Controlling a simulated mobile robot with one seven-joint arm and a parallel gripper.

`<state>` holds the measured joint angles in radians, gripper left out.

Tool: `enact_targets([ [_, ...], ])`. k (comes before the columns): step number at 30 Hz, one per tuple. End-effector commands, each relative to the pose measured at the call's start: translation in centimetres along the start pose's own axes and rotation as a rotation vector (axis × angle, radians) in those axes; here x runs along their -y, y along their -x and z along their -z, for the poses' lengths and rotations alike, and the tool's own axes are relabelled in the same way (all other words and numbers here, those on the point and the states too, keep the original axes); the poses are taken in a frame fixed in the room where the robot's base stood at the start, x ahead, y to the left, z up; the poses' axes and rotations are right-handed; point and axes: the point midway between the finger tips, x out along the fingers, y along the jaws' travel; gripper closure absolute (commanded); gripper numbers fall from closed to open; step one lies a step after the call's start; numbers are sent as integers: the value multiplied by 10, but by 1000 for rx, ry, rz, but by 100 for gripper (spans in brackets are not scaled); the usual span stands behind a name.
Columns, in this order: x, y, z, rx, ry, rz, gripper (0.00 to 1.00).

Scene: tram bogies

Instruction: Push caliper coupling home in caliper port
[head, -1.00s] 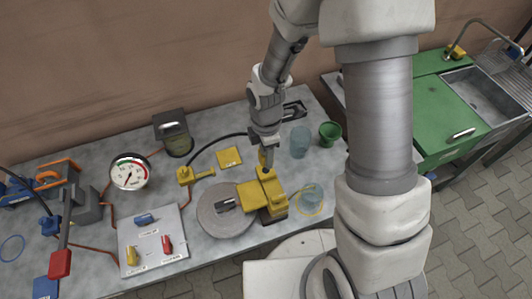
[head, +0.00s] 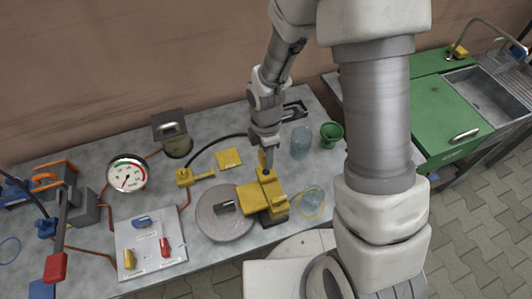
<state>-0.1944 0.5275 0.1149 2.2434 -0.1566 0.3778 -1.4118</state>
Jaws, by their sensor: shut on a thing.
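The yellow caliper (head: 252,198) sits over the edge of a grey disc (head: 214,221) on the bench. My gripper (head: 266,156) points down above the caliper's right part and is shut on a small yellow piece, the caliper coupling (head: 262,160). The coupling stands roughly upright at the top of the caliper. A black hose (head: 210,144) runs from beside my gripper to a yellow fitting on the left. The caliper port lies under the coupling and is too small to make out, so I cannot tell how deep the coupling sits.
A pressure gauge (head: 127,174) and a valve panel (head: 150,243) with blue, red and yellow handles stand left. A yellow square plate (head: 229,158) lies behind the caliper. A clear jar (head: 301,141), a green cup (head: 331,134) and another clear vessel (head: 313,201) stand right.

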Motion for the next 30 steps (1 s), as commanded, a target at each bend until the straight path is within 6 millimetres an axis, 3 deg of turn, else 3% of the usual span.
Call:
enact_targets([
  [12, 0, -40, 0, 0, -1, 0, 100],
  [30, 0, -43, 0, 0, 0, 0, 100],
])
